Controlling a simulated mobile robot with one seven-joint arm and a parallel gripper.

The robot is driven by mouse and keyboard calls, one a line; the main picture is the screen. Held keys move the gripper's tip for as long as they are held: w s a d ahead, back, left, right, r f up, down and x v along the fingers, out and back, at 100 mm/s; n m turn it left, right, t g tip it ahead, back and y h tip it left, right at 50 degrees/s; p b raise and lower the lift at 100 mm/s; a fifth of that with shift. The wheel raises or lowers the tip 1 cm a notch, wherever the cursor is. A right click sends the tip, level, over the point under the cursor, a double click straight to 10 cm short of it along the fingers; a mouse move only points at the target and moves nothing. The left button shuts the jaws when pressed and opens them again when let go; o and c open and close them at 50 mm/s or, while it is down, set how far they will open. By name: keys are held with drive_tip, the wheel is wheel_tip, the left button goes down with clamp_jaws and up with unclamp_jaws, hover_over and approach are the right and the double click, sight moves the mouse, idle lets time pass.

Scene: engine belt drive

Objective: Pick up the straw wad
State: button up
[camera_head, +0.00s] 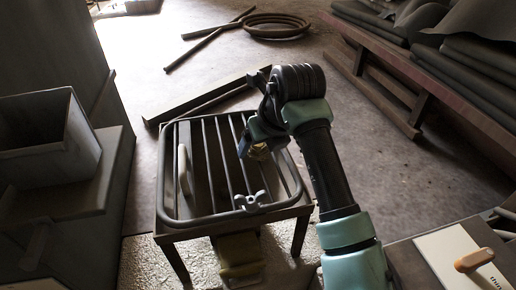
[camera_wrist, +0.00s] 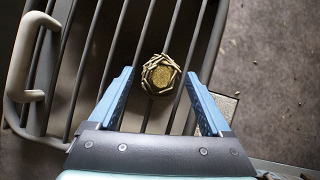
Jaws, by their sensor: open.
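The straw wad (camera_wrist: 161,74) is a round, yellow-brown bundle with a rough, layered edge. In the wrist view it sits at the slatted grate, over the bars near the middle. It also shows partly in the head view (camera_head: 259,152), just below my gripper and partly hidden by it. My gripper (camera_wrist: 160,82) is open, with one blue finger on each side of the wad. Gaps show between both fingers and the wad. In the head view my gripper (camera_head: 250,144) is over the right half of the grate.
The barred grate (camera_head: 207,165) lies on a low dark stand. It has a pale handle (camera_head: 184,170) at left and a wing nut (camera_head: 252,200) at the front. A grey bin (camera_head: 50,140) stands at left. A coiled hose (camera_head: 276,25) lies on open floor behind.

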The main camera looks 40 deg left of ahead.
drive_tip(key=shift+c, duration=0.3)
clamp_jaws()
